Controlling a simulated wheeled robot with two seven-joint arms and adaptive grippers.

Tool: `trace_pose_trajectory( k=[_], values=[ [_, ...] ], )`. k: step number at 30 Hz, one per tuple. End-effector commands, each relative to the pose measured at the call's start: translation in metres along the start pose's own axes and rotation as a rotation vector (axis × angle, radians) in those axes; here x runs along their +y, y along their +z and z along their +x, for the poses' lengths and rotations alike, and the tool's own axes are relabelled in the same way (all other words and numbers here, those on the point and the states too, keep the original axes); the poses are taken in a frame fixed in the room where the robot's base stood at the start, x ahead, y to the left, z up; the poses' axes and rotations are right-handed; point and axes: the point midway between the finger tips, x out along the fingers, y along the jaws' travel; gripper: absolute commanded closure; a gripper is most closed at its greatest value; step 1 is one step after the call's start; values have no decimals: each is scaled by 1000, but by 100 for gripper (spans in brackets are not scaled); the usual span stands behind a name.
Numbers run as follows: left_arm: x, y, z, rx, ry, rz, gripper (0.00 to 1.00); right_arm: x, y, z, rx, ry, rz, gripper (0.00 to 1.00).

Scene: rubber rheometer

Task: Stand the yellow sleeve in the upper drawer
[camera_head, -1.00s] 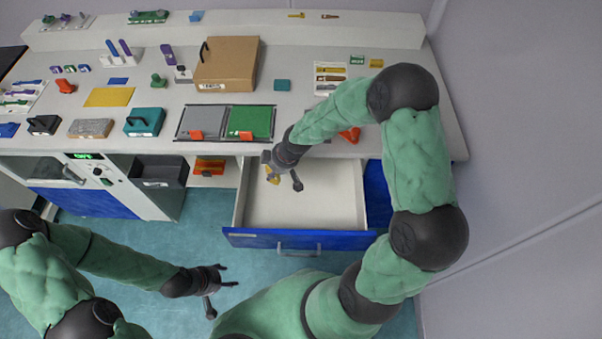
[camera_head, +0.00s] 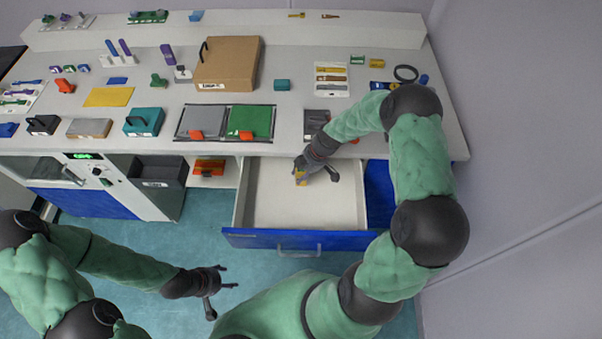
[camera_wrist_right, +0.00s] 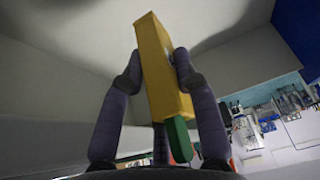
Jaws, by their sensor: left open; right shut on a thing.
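The yellow sleeve (camera_head: 299,175) is in my right gripper (camera_head: 312,176), over the left-middle part of the open upper drawer (camera_head: 315,212), near its back. In the right wrist view the yellow sleeve (camera_wrist_right: 162,68) is a long box clasped between the two fingers (camera_wrist_right: 158,78), with a green piece (camera_wrist_right: 179,139) showing at its near end. Its far end is near the pale drawer surface; I cannot tell whether it touches. The drawer is pulled out, and its visible floor is bare. My left gripper (camera_head: 225,290) is open and empty, low in front of the cabinets.
The bench above holds a grey and a green panel (camera_head: 250,122), a cardboard box (camera_head: 227,64) and a dark tray (camera_head: 316,122) near the drawer's back edge. A black ring (camera_head: 405,73) lies by my right arm. A wall stands close on the right.

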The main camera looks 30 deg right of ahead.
Motion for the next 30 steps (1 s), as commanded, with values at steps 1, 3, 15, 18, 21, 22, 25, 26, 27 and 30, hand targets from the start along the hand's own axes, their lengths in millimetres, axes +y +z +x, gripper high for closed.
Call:
trace_pose_trajectory(
  k=[1, 3, 15, 18, 21, 22, 25, 26, 27, 30],
  values=[
    [0, 0, 0, 0, 0, 0, 42, 0, 0, 0, 0, 0, 0, 100],
    [0, 0, 0, 0, 0, 0, 42, 0, 0, 0, 0, 1, 0, 100],
    [-4, 0, 10, 0, 0, 0, 42, 1, 0, 1, 5, 3, 0, 100],
    [-6, -1, 17, 0, 0, 0, 42, 0, 2, 8, 5, 1, 0, 100],
    [-9, -1, 25, 0, 0, 0, 42, 0, 6, 16, 5, 1, 0, 100],
    [-10, -1, 27, 0, 0, 0, 42, 0, 7, 18, 4, 1, 0, 100],
    [-13, -1, 36, 0, 0, 0, 42, 0, 10, 26, 4, 1, 0, 100],
    [-14, -1, 38, 0, 0, 0, 42, 0, 11, 28, 4, 1, 0, 100],
    [-15, -2, 41, 0, 0, 0, 42, 0, 12, 31, 4, 1, 0, 100],
    [-18, -2, 49, 0, 0, 0, 42, 1, 15, 38, 4, 1, 0, 100]
  ],
)
